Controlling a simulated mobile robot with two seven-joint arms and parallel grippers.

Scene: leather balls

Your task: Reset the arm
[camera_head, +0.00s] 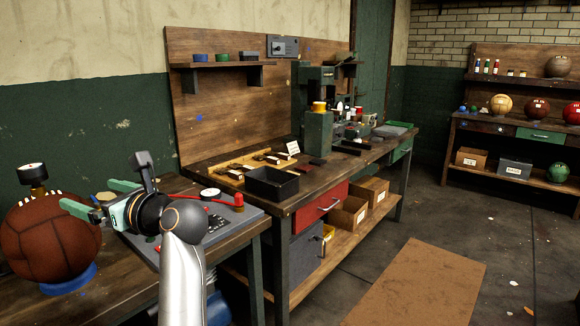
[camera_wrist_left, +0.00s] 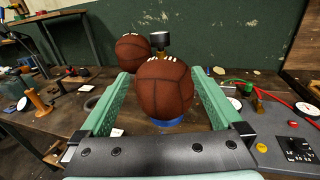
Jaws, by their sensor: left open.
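My left gripper (camera_head: 100,198) is open, its two green fingers pointing left toward a brown leather ball (camera_head: 48,240) on a blue ring stand (camera_head: 72,280). In the left wrist view the open fingers (camera_wrist_left: 165,76) frame the brown ball (camera_wrist_left: 165,90) on its blue ring. The ball appears beyond the gripper; I cannot tell the exact gap, and nothing is visibly held. My arm reaches in from the bottom of the head view. My right gripper is not in view.
A second brown ball (camera_wrist_left: 132,50) stands farther back. A workbench (camera_head: 310,190) with a black tray (camera_head: 272,184) is to the right.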

